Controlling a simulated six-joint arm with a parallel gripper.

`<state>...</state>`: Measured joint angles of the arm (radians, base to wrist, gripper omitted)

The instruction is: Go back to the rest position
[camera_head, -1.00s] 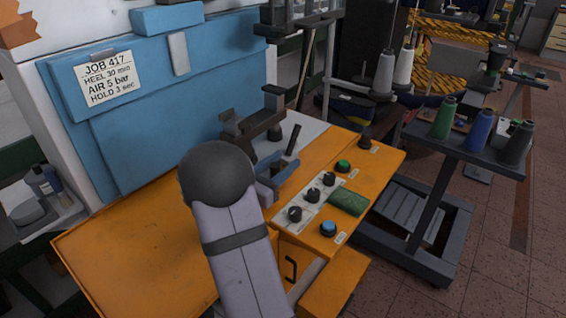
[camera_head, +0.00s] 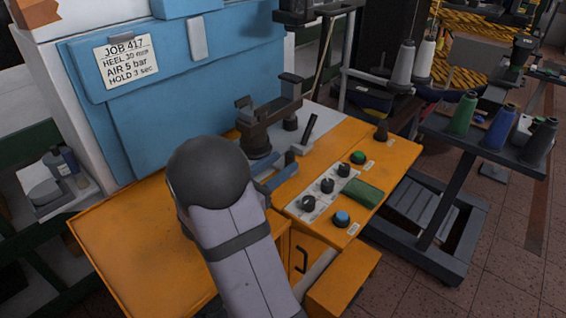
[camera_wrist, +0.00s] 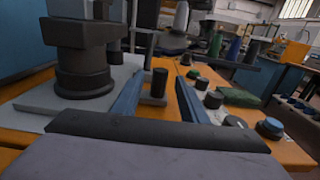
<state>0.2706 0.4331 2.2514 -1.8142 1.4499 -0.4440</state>
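My gripper (camera_head: 284,178) is over the orange bench, left of the knob panel and in front of the dark clamp-like fixture. In the wrist view its two blue fingers (camera_wrist: 158,102) stand apart. I see nothing held between them. A short dark upright cylinder (camera_wrist: 159,83) shows beyond the gap. My forearm hides part of the bench in the head view.
The dark fixture (camera_head: 258,137) stands on a grey plate close to my gripper. A black lever (camera_head: 309,128), several black knobs (camera_head: 327,186), a green pad (camera_head: 363,193) and a blue button (camera_head: 341,219) lie right. Bare orange bench (camera_head: 130,240) is at left.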

